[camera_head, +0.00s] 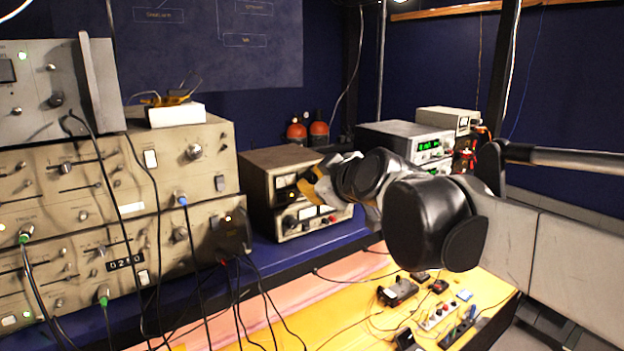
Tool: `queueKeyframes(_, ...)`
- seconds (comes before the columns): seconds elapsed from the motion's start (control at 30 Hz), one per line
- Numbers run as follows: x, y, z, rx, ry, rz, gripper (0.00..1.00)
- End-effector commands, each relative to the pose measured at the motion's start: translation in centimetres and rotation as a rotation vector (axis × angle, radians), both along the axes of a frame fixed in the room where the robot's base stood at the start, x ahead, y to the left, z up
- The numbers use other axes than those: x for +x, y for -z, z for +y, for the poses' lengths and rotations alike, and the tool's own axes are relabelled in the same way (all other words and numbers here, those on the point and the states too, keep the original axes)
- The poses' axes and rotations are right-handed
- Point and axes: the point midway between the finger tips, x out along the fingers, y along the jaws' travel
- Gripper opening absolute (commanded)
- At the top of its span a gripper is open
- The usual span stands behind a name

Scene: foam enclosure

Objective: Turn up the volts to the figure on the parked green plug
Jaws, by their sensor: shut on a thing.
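My gripper (310,187) is at the front of a stacked pair of brown bench units with meters. It is shut at the face of the upper meter unit (283,160), apparently on a knob there; fingers and wrist hide the held part. The lower meter unit (322,222) shows a lit meter and small red and dark knobs. One green plug (24,237) is on the left rack panel, and another green plug (103,297) is lower down, each with a dark cable. I cannot read a figure on either plug.
A tall beige rack (205,137) with hanging cables fills the left. A supply with green digits (398,133) stands behind my arm at right. Small parts and a terminal strip (439,316) lie on the yellow bench (290,325). Two red-orange bottles (319,131) stand at the back.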

Motion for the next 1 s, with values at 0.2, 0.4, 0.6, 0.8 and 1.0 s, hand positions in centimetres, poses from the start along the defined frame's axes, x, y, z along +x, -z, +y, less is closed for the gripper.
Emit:
queueKeyframes(0.2, 0.13, -0.09, -0.19, 0.155, 0.002, 0.102, 0.00)
queueKeyframes(0.4, 0.21, -0.11, -0.25, 0.291, 0.002, 0.193, 0.00)
queueKeyframes(0.6, 0.22, -0.11, -0.27, 0.399, 0.002, 0.266, 0.00)
queueKeyframes(0.8, 0.23, -0.12, -0.30, 0.466, 0.002, 0.313, 0.00)
queueKeyframes(1.0, 0.24, -0.15, -0.28, 0.498, 0.002, 0.333, 0.00)
